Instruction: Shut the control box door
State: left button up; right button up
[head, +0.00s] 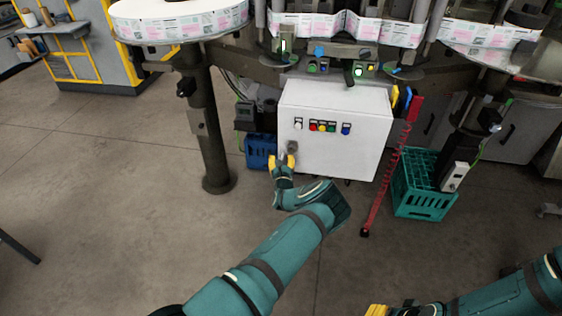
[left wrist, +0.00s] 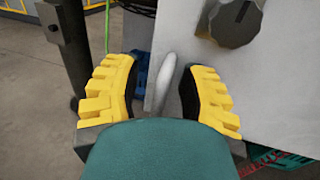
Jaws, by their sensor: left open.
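The white control box (head: 330,156) hangs under the machine, its front door carrying a row of coloured buttons. In the head view I cannot tell whether the door stands slightly ajar. A dark knob (head: 293,147) sits low on the door's left side; it also shows in the left wrist view (left wrist: 236,20). My left gripper (head: 284,161) is at the door's lower left edge. In the left wrist view its yellow fingers (left wrist: 165,95) are open around a pale grey handle (left wrist: 168,75), with gaps on both sides. My right gripper (head: 377,310) shows only partly at the bottom edge.
A blue crate (head: 261,151) stands left of the box, behind its edge. A teal crate (head: 424,184) and a red coiled cord (head: 385,185) are to the right. A dark machine leg (head: 206,130) stands at left. The floor (head: 130,210) in front is mostly clear.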

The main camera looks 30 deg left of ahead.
pick_arm(q)
jog(key=v, duration=1.2)
